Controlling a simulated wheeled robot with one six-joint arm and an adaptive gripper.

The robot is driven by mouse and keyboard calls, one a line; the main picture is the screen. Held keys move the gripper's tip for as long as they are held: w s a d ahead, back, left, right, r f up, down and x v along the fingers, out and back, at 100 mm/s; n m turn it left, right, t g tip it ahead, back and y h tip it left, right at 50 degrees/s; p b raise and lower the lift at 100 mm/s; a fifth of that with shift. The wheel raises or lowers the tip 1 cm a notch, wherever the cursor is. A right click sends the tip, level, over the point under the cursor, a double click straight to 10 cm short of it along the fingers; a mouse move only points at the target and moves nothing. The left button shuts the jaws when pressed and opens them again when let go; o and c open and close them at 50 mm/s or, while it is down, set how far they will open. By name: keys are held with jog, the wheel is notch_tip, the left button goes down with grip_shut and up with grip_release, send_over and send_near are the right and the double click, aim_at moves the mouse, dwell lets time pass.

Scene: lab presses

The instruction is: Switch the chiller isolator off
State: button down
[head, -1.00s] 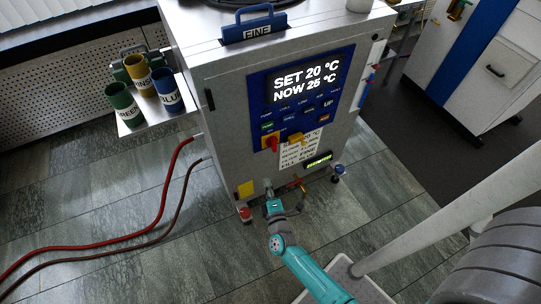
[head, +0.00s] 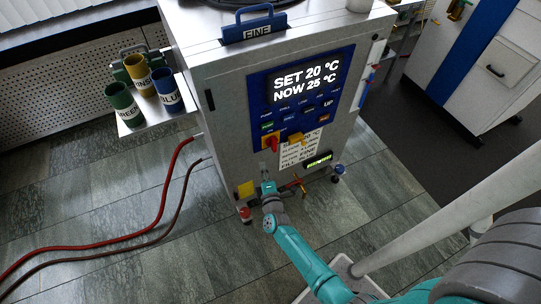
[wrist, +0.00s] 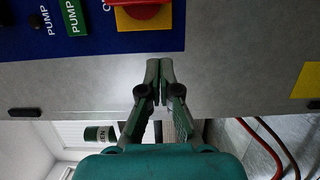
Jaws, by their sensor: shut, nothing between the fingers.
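The chiller (head: 225,110) is a grey cabinet with a blue control panel; its lit display (head: 305,76) reads SET 20 °C, NOW 25 °C. A red rotary handle on a yellow plate, which looks like the isolator (head: 271,143), sits at the panel's lower left. It also shows at the top edge of the wrist view (wrist: 143,12), partly cut off. My gripper (head: 265,168) is shut and empty, just below the handle in the head view and apart from it. In the wrist view my fingertips (wrist: 160,68) are together before the bare grey front.
A yellow-orange control (head: 296,138) and a white label (head: 298,153) are right of the handle. A green PUMP button (wrist: 73,14) is near it. Cups (head: 146,92) stand on a side shelf at left. Red and dark hoses (head: 165,190) run across the floor.

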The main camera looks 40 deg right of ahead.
aim_at(273, 144)
jog(key=x, duration=0.5)
jog(key=shift+s+d, duration=0.3)
jog(key=shift+d, duration=0.25)
jog(key=shift+s+d, duration=0.3)
jog(key=shift+d, duration=0.2)
jog(key=shift+s+d, duration=0.2)
jog(key=shift+d, duration=0.55)
